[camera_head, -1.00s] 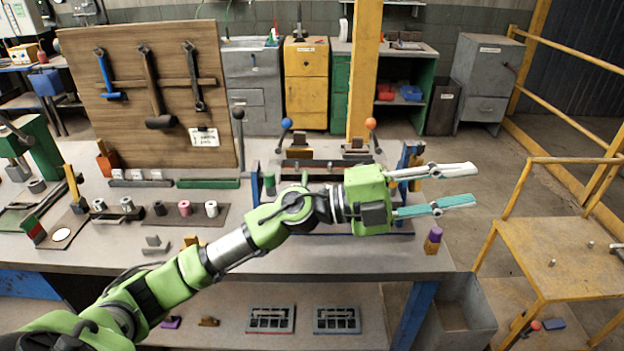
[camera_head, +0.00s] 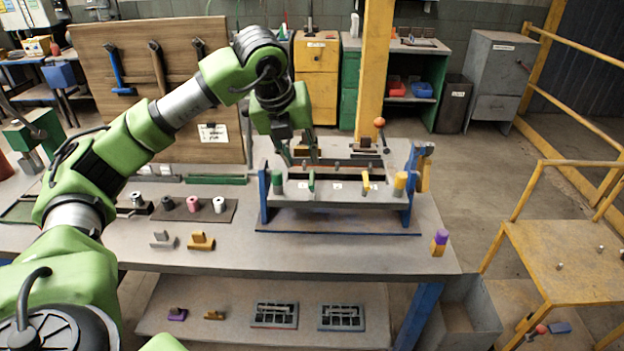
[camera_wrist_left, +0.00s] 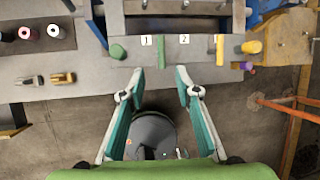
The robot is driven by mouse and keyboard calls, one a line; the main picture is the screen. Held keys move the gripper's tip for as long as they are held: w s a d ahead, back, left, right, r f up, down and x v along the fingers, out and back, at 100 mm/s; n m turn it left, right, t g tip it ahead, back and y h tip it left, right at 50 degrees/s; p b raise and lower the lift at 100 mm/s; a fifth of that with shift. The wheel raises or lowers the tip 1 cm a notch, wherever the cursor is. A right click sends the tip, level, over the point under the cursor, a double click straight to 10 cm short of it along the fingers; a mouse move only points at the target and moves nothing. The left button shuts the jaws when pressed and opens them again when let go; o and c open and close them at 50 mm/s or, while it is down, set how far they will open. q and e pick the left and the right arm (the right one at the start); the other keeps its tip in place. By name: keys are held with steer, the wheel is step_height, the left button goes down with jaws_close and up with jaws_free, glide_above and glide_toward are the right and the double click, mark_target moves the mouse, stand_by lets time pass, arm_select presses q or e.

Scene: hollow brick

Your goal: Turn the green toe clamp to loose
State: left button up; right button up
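The green toe clamp (camera_head: 311,181) is a thin upright green bar on the front of the grey fixture (camera_head: 340,197), beside label 1. It also shows in the left wrist view (camera_wrist_left: 161,53), pointing roughly toward the camera's lower edge. My left gripper (camera_head: 302,157) points down at the left part of the fixture, close to the clamp. In the left wrist view its teal-lined fingers (camera_wrist_left: 160,73) are open and empty, with the clamp ahead between the tips and apart from them. My right gripper is in neither view.
A green knob (camera_head: 277,183) stands left of the clamp. A yellow clamp (camera_head: 365,181) and yellow knob (camera_head: 400,183) stand right. Blue posts (camera_head: 264,196) flank the fixture. An orange-ball lever (camera_head: 380,123) rises behind.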

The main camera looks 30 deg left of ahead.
mark_target(311, 178)
arm_select(q)
steer(key=p+x, duration=0.2)
steer(key=x, duration=0.9)
steer(key=shift+w+f+p, duration=0.1)
steer(key=shift+f+p, duration=0.15)
steer(key=shift+p, duration=0.15)
jaws_close()
